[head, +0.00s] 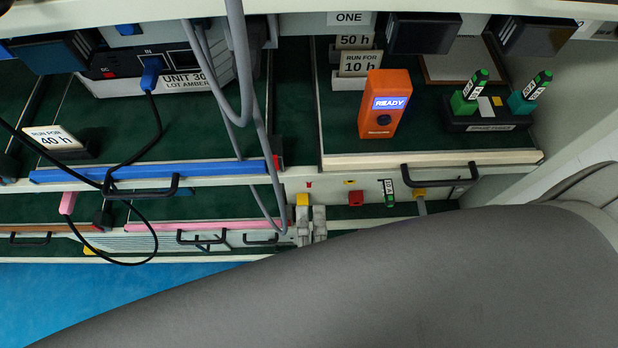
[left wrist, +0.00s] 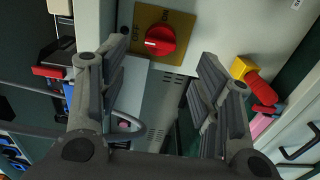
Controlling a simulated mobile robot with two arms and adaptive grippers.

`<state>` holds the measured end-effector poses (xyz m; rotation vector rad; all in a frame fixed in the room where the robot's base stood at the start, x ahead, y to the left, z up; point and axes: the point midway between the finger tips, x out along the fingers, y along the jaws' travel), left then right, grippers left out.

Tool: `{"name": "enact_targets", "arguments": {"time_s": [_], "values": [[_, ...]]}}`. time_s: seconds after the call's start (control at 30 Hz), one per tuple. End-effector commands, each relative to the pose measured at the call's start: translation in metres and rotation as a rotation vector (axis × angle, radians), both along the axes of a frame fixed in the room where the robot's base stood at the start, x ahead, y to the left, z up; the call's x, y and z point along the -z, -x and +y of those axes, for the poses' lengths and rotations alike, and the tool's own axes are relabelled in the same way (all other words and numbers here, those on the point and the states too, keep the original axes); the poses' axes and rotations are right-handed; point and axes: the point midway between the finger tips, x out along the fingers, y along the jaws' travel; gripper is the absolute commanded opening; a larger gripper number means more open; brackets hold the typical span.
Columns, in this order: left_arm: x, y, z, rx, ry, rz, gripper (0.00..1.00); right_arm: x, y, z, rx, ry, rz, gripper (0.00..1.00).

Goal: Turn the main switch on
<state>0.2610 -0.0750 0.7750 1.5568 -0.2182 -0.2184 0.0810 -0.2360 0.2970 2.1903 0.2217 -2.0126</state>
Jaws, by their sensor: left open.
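The main switch (left wrist: 160,40) is a red rotary knob on a yellow plate marked OFF and ON, at the top of the left wrist view. Its white mark points left in that picture, on the side of the word OFF; ON is above the knob. My left gripper (left wrist: 161,68) is open, with nothing between its fingers. The knob appears beyond and between the fingertips, apart from them. I cannot make out the switch in the head view, where a large grey part of my own body covers the lower right. My right gripper is not seen.
In the head view, an orange READY device (head: 384,103) and a dark block with green and teal sticks (head: 491,112) stand on the upper shelf. Unit 30 (head: 160,72) is at left with cables hanging. Yellow and red connectors (left wrist: 258,86) lie right of the fingers.

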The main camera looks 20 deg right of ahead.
Motion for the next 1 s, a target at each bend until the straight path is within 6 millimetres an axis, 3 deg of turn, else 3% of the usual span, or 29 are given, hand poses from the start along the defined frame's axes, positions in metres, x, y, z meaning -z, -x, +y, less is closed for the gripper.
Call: {"name": "enact_targets", "arguments": {"time_s": [0.2, 0.4, 0.8, 1.0], "values": [[-0.002, -0.043, -0.012, 0.000, -0.001, -0.004, 0.59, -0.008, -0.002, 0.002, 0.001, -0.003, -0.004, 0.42], [-0.001, -0.069, -0.020, 0.001, -0.003, -0.004, 0.59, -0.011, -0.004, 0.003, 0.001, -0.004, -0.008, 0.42], [0.000, -0.077, -0.022, 0.001, -0.004, -0.001, 0.59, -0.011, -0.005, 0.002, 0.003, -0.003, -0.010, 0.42], [0.000, -0.077, -0.022, 0.001, -0.004, -0.001, 0.36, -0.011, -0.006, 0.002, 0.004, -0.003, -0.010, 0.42]]}}
